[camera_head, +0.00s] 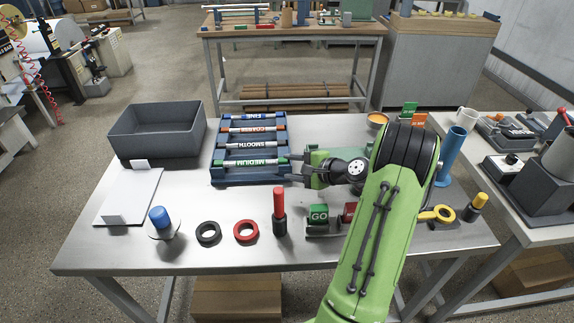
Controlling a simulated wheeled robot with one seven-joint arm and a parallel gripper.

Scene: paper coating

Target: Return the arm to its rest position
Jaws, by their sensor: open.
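My green arm reaches in from the lower right over the steel table (190,243). My gripper (291,168) is at the right end of the dark blue rack (224,182), pointing left. It is open, with its fingers close to the right end of the MEDIUM rod (250,163); I cannot tell whether they touch it. The rack holds rods labelled FINE (252,117), COARSE (252,129), SMOOTH (252,146) and MEDIUM.
A grey bin (157,143) and a white pad (130,196) are at left. Along the front are a blue-topped piece (159,217), black ring (208,233), red ring (246,231), red-and-black cylinder (279,210) and green GO block (319,214). A blue tube (450,153) stands at right.

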